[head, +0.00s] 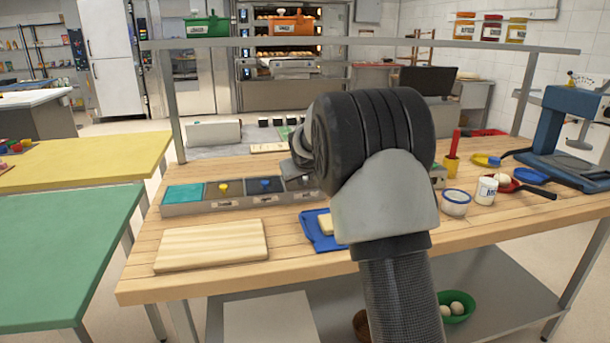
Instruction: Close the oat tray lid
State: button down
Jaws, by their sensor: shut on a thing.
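A row of lidded trays stands on the wooden worktop (195,250). From the left come a teal-topped tray (183,195), a grey lid with a yellow knob (223,187), a dark lid with a blue knob (265,185) and a grey lid with a pale knob (305,180). Their labels are too small to read, so I cannot tell which is the oat tray. My arm hides the right end of the row. Only the edge of my gripper (300,148) shows, left of my wrist, above and behind the trays. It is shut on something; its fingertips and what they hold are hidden.
A wooden board (211,246) lies front left, and a blue tray with a pale block (318,231) sits by my arm. Jars, plates and a blue machine (567,135) fill the right end. An overhead rail (350,41) crosses the back. The left front corner is clear.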

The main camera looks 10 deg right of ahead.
jog(key=shift+s+f, duration=0.2)
jog(key=shift+f, duration=0.35)
jog(key=c, duration=1.9)
grip_release()
jog(key=shift+a, duration=0.1)
jog(key=p+v, duration=0.1)
jog(key=v, duration=0.8)
jog(key=p+v, duration=0.1)
jog(key=v, duration=0.7)
jog(key=shift+r, duration=0.5)
jog(key=s+a+f+m+g+y, duration=0.1)
jog(key=s+a+f+g, duration=0.1)
jog(key=s, duration=1.6)
jog(key=s+a+f+m+g+y, duration=0.1)
jog(key=s+f+g, duration=0.15)
jog(key=s, duration=1.55)
jog(key=shift+t, duration=0.35)
notch_tip(320, 180, up, 22)
jog(key=p, duration=2.3)
jog(key=shift+s+r, duration=0.15)
jog(key=shift+r, duration=0.05)
